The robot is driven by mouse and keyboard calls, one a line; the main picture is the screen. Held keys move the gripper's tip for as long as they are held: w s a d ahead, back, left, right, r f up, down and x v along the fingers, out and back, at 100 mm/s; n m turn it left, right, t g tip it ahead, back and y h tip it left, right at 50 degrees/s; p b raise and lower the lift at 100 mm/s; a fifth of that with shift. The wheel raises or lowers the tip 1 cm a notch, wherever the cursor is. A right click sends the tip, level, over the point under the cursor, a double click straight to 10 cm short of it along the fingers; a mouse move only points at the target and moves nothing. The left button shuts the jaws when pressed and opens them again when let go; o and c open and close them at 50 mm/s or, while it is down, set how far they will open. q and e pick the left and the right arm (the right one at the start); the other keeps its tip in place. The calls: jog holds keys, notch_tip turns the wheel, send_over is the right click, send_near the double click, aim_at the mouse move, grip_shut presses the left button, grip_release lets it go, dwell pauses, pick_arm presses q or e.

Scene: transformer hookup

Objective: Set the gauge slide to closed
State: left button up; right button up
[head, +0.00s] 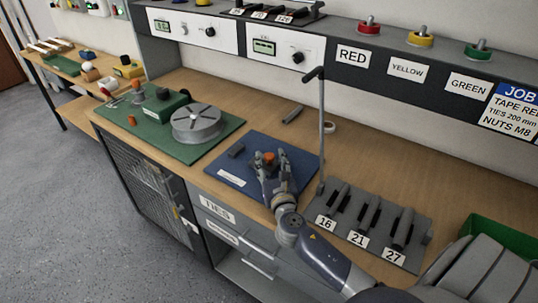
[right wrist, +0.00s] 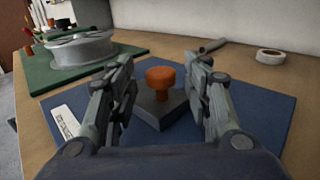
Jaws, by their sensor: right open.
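An orange knob (right wrist: 160,78) stands on a dark grey block (right wrist: 158,108) on the blue mat (right wrist: 262,108); this looks like the gauge slide, though I cannot read its label or tell its setting. In the head view the orange knob (head: 269,158) shows between the fingers of my right gripper (head: 270,162). My right gripper (right wrist: 158,65) is open, with one finger on each side of the knob and a visible gap to both. The fingers partly hide the block and the mat. My left gripper is not in view.
A green mat (head: 150,143) with a grey reel (head: 197,122) lies to the left. A tall thin post (head: 322,130) stands right of the blue mat, by a rack of tools (head: 365,228) marked 16, 21 and 27. A white ring (head: 329,127) lies behind.

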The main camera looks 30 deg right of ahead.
jog(key=shift+x, duration=1)
jog(key=shift+w+d, duration=0.1)
jog(key=shift+w, duration=0.15)
grip_shut()
jog(key=shift+w+a, duration=0.4)
jog(key=shift+w, duration=0.55)
jog(key=shift+w+a, duration=0.4)
jog(key=shift+w, duration=0.55)
jog(key=shift+w+a, duration=0.4)
jog(key=shift+w, duration=0.5)
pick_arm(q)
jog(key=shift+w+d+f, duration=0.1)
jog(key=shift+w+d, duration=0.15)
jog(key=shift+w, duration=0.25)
pick_arm(e)
grip_release()
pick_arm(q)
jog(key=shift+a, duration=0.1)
pick_arm(e)
jog(key=shift+a, duration=0.15)
